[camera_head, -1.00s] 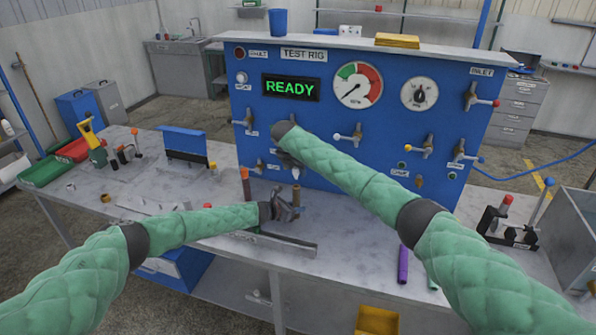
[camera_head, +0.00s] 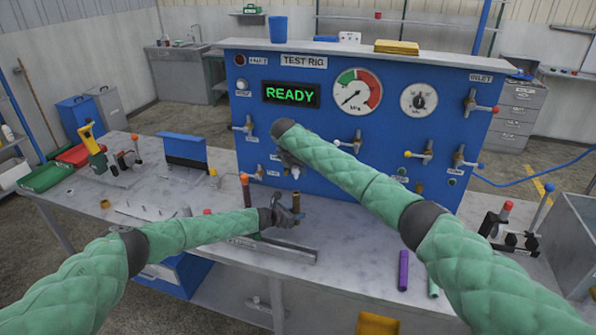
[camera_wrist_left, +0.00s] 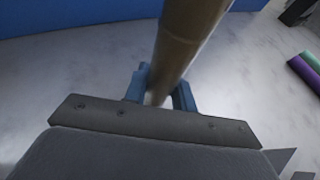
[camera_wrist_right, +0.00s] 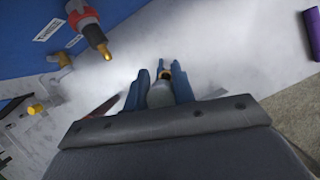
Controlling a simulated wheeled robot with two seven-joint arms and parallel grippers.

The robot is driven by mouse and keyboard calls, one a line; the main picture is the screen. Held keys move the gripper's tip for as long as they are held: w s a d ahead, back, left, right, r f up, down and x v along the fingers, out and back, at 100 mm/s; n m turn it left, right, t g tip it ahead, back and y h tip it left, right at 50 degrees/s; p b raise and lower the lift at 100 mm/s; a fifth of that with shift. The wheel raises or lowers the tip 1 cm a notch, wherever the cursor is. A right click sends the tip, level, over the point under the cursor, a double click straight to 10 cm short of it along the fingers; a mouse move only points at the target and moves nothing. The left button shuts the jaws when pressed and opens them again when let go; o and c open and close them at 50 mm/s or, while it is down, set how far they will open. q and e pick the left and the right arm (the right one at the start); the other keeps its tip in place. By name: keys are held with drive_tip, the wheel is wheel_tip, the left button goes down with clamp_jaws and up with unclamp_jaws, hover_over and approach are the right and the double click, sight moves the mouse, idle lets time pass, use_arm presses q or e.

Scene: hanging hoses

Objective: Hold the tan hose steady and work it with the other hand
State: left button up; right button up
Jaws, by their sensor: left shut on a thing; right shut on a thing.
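The tan hose (camera_head: 296,202) stands roughly upright above the bench in front of the test rig. My left gripper (camera_head: 284,214) is shut on it low down; in the left wrist view the hose (camera_wrist_left: 188,38) rises from between the blue fingers (camera_wrist_left: 160,92). My right gripper (camera_head: 293,168) is above and apart from the hose top, pointing down. It is shut on a small pale piece with a brass-coloured tip (camera_wrist_right: 162,92), shown between its fingers in the right wrist view. I cannot tell exactly what this piece is.
The blue test rig panel (camera_head: 330,130) with its valve handles stands close behind both grippers. An orange-topped upright piece (camera_head: 246,190) is left of the hose. A purple tube (camera_head: 403,270) lies at the bench front. Bench between tube and rig is clear.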

use_arm(q)
drive_tip(key=o, duration=1.1)
